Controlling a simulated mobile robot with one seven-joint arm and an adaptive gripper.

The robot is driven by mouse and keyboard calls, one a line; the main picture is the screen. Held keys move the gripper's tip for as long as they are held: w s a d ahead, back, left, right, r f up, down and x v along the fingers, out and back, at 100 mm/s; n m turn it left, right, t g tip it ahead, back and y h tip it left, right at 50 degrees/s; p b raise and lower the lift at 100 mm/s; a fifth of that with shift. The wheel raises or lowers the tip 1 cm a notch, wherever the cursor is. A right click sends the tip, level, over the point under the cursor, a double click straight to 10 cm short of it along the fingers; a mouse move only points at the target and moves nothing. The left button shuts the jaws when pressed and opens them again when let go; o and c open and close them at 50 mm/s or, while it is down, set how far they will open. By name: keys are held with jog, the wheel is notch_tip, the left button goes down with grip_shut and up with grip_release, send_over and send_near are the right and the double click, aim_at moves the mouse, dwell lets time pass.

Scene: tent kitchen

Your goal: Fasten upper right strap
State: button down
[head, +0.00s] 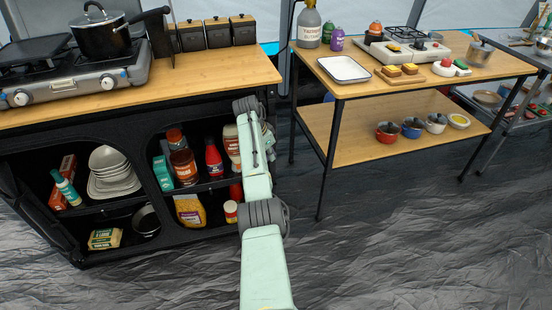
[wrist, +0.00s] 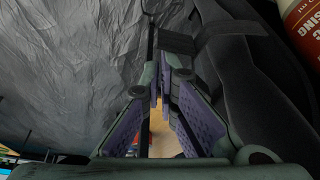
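In the wrist view, a short dark strap (wrist: 178,43) runs crosswise from the side of the black fabric cabinet, just beyond my fingertips. Another dark band (wrist: 224,28) lies further right on the cabinet side. My gripper (wrist: 165,86) has its two purple-padded fingers drawn close together, with a narrow gap at the tips. I cannot tell whether the tips touch or pinch the strap. In the head view, my arm reaches to the right end of the black cabinet (head: 95,258), and it hides the fingers and the strap there.
A wooden counter (head: 190,72) with a stove (head: 75,78) tops the cabinet. Its open shelves hold bottles, bowls and a pan. A two-tier wooden table (head: 345,125) stands to the right. Grey floor sheeting (head: 390,225) is clear between and in front.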

jog(key=shift+w+a+b, duration=0.2)
jog(key=shift+w+a, duration=0.05)
jog(key=shift+a, duration=0.5)
jog(key=shift+w+a+b, duration=0.2)
jog(key=shift+a, duration=0.55)
jog(key=shift+a, duration=0.15)
jog(key=shift+w+b, duration=0.85)
jog(key=shift+b, duration=1.05)
